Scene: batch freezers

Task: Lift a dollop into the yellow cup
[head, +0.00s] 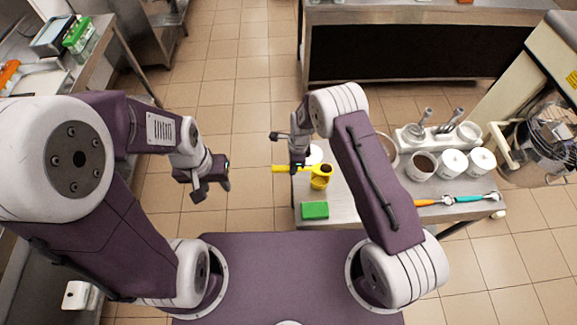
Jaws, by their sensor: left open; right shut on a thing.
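My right gripper (296,166) is shut on a yellow-handled tool (281,168) at the near left end of the steel table. The tool lies nearly level, and its right end reaches over the yellow cup (319,184). Brown stuff (327,169) shows at that end, over the cup's mouth; I cannot tell whether it is on the tool or inside the cup. A tub with brown contents (422,166) stands further right on the table. My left gripper (212,190) is open and empty, out over the floor to the left of the table.
A green block (315,210) lies in front of the cup. White tubs (453,163) stand at the right, with orange-handled (430,202) and teal-handled (470,199) tools before them. A utensil holder (412,137) is behind. My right forearm hides the table's middle.

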